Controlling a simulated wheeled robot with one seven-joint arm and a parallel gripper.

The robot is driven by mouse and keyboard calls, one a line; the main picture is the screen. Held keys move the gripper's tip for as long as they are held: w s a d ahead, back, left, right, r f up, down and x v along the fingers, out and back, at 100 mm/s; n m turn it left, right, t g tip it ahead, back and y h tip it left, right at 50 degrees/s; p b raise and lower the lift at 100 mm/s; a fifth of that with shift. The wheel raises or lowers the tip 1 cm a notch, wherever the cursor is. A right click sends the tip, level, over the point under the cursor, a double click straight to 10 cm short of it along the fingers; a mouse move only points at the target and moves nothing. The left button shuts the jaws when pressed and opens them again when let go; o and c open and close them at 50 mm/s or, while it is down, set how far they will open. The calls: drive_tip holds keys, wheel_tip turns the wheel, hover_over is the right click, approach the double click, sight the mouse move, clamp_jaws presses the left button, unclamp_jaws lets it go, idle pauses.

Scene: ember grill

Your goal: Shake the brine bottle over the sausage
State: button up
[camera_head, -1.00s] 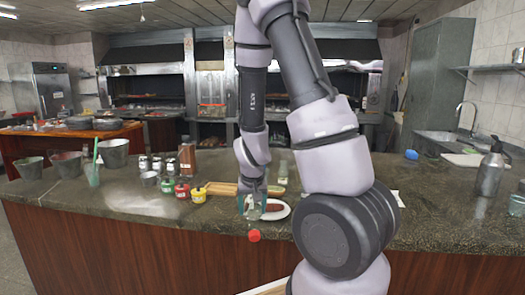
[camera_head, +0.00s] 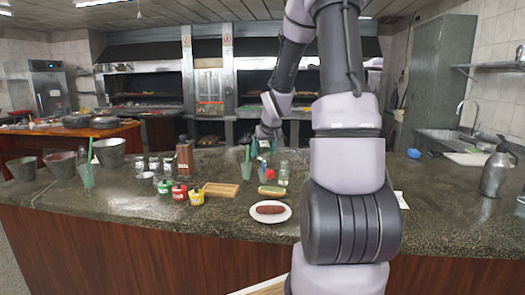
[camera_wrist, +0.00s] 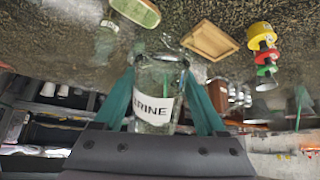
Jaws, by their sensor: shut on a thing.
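The brine bottle (camera_wrist: 155,95) is clear, with a white label reading "BRINE", and stands between the teal fingers of my gripper (camera_wrist: 165,85) in the wrist view. In the head view my gripper (camera_head: 260,153) is at the far side of the counter, shut on the bottle, with the red cap (camera_head: 267,174) lowest, so the bottle points downward. The sausage (camera_head: 270,210) is brown and lies on a white plate (camera_head: 270,219) near the counter's front edge. The bottle is behind the plate, apart from it. The sausage is not visible in the wrist view.
A bun-like item on a green base (camera_head: 272,191) lies just behind the plate. A clear bottle (camera_head: 283,176) stands beside it. A wooden board (camera_head: 220,190) and several coloured jars (camera_head: 196,197) are to the left.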

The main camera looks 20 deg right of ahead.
sight(263, 166)
drive_tip(key=shift+f, duration=3.35)
drive_tip(key=shift+w+r, duration=0.1)
drive_tip(key=shift+r, duration=1.95)
drive_tip(key=shift+r, duration=0.1)
